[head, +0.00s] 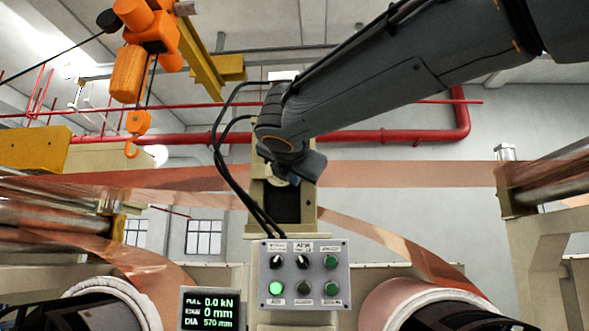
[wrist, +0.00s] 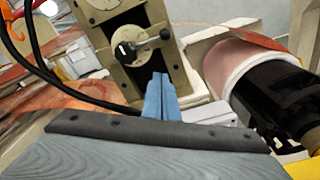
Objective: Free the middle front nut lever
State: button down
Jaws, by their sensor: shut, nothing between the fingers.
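A lever with a pale round hub and a black knob (wrist: 128,50) sits on a beige plate (wrist: 160,72) in the wrist view. Its arm points right, with the knob at the right end. My gripper (wrist: 160,76) has its blue fingers together and empty, just below and right of the lever in the picture. I cannot tell whether they touch it. In the head view my arm's end hangs before the beige post (head: 255,215) in the middle, and hides most of the lever there. The fingers are not clear in that view.
A control box (head: 303,275) with knobs and a lit green button stands below the post, beside a display (head: 210,309) reading 0.0 kN. Copper rolls (head: 415,298) flank it. Copper foil (head: 400,174) runs across behind. An orange hoist hook (head: 132,148) hangs at upper left.

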jog(key=w+d+r+p, duration=0.2)
jog(key=w+r+p, duration=0.1)
jog(key=w, duration=0.4)
jog(key=shift+p, duration=0.3)
